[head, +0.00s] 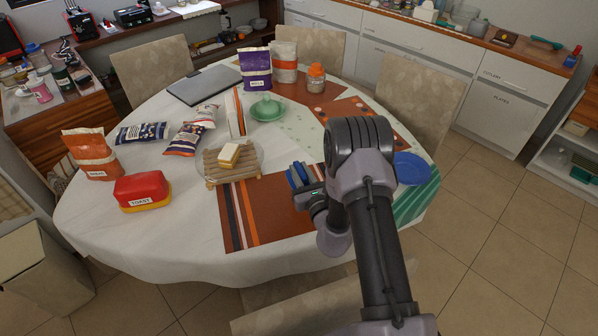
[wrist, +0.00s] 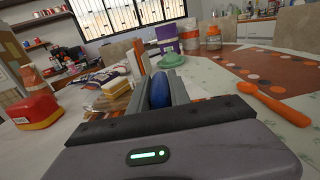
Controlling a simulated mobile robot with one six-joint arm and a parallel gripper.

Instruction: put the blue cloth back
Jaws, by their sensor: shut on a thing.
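My gripper (head: 299,174) is over the table's near side, above the brown striped placemat. In the wrist view its two fingers (wrist: 158,82) are closed on a blue thing, which I take to be the blue cloth (wrist: 160,92). Only a smooth, rounded part of the cloth shows between the fingers. In the head view a bit of the blue cloth (head: 294,178) shows at the fingers, and my arm hides the rest.
A wooden rack (head: 216,178) with a yellow-and-white block stands just left of my gripper. A blue round dish (head: 411,168) is right of my arm. An orange spoon (wrist: 275,105) lies on the table.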

